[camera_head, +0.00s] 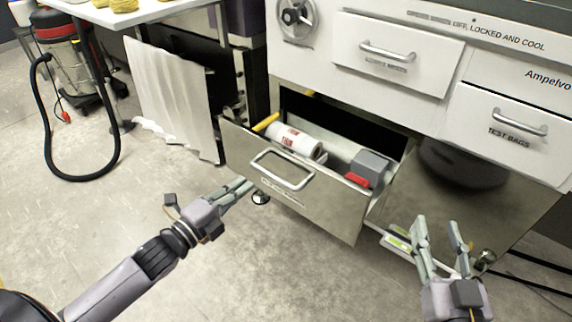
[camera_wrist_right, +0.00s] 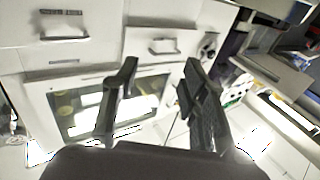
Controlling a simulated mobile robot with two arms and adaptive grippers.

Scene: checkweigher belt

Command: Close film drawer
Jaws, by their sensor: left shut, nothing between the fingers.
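The film drawer (camera_head: 335,212) is pulled out in the middle of the head view, with a bar handle (camera_head: 283,170) on its grey front. Inside it lie a white roll with red print (camera_head: 295,141), a grey and red block (camera_head: 368,168) and a yellow item at the left. My left gripper (camera_head: 246,187) is shut and empty, its fingertips in front of the drawer's left lower front. My right gripper (camera_head: 438,220) is open and empty, to the right of the drawer front. Its fingers also show apart in the right wrist view (camera_wrist_right: 158,85).
White drawers (camera_head: 390,62) and a test bags drawer (camera_head: 505,130) are above and to the right, both shut. A table (camera_head: 150,12) with a hanging white sheet (camera_head: 170,95) stands at the left. A vacuum with a black hose (camera_head: 75,177) is far left. The floor in front is clear.

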